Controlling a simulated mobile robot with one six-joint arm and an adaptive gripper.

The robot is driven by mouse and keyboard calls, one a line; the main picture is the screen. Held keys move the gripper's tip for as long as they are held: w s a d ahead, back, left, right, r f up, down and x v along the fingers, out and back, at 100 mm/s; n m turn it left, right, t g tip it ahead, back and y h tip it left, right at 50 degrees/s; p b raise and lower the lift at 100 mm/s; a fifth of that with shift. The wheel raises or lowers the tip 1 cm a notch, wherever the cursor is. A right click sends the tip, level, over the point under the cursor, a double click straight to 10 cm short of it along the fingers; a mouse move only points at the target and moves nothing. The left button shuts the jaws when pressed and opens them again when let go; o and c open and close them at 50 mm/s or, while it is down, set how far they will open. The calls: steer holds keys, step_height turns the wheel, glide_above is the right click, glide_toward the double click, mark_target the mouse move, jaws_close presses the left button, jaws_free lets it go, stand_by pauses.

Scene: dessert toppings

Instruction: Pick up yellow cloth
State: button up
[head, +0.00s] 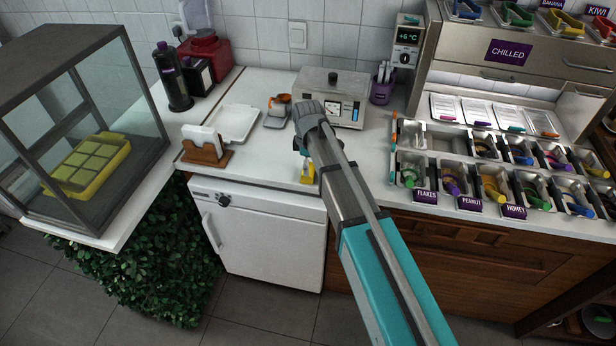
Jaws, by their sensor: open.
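A small yellow thing (307,174), which looks like the yellow cloth, shows at the counter's front edge, just left of my forearm. Only part of it is visible; my arm covers what lies to its right. My gripper (301,149) is a small dark shape just above it, at the end of my arm and mostly hidden behind the wrist. It is open. I cannot tell whether its fingers touch the cloth.
Topping bins (452,181) line the right counter. A glass case (85,130) stands far left.

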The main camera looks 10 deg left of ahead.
steer(key=shift+f+b, duration=1.05)
steer(key=shift+f, duration=0.35)
steer(key=c, duration=0.8)
